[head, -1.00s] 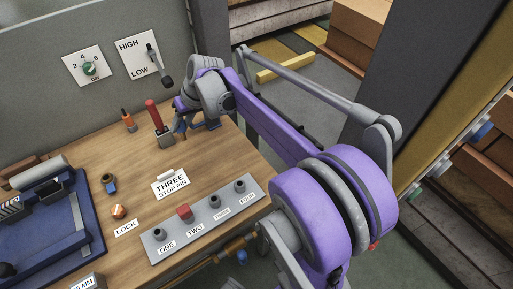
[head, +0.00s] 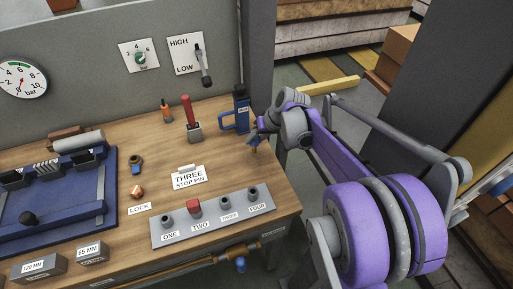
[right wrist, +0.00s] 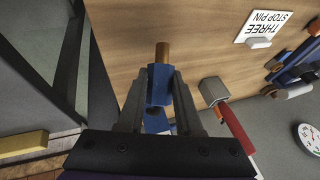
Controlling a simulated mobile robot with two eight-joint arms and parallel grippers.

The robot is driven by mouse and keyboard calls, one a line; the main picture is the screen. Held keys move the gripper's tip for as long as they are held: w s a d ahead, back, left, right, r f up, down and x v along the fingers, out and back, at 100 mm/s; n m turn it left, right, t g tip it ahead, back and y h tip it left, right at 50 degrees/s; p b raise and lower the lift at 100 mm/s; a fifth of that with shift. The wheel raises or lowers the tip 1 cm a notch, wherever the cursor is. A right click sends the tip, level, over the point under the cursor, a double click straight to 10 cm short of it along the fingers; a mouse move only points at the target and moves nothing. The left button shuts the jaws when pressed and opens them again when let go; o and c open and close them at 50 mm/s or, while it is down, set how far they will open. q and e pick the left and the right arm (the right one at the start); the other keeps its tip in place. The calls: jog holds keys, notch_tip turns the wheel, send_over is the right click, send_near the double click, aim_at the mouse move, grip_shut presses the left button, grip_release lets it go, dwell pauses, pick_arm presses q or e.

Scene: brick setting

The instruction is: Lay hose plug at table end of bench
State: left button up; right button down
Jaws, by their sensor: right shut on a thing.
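The hose plug (right wrist: 159,84), blue with a brass-coloured tip, is between the two fingers of my right gripper (right wrist: 160,95) in the right wrist view. The gripper is shut on it, and its tip points away from the palm over the wooden bench top. In the head view my right gripper (head: 260,138) is at the right end of the bench (head: 235,163), with the brass tip just below it. I cannot tell whether the tip touches the wood. My left gripper is not in view.
A blue handled tool (head: 241,112) stands just behind my right gripper. A red-handled lever (head: 187,112) and an orange-topped piece (head: 166,110) stand to its left. A grey strip with sockets (head: 213,217) lies along the front edge. Bare wood lies between the strip and the gripper.

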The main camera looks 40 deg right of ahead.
aim_at(256, 146)
jog(key=shift+f, duration=1.9)
jog(key=shift+f+b, duration=0.2)
jog(key=shift+b, duration=0.1)
jog(key=c, duration=0.6)
grip_release()
jog(key=shift+r, duration=0.1)
jog(key=v, duration=0.7)
jog(key=shift+s+r+p, duration=0.15)
jog(key=shift+r+p, duration=0.2)
jog(key=shift+p, duration=0.05)
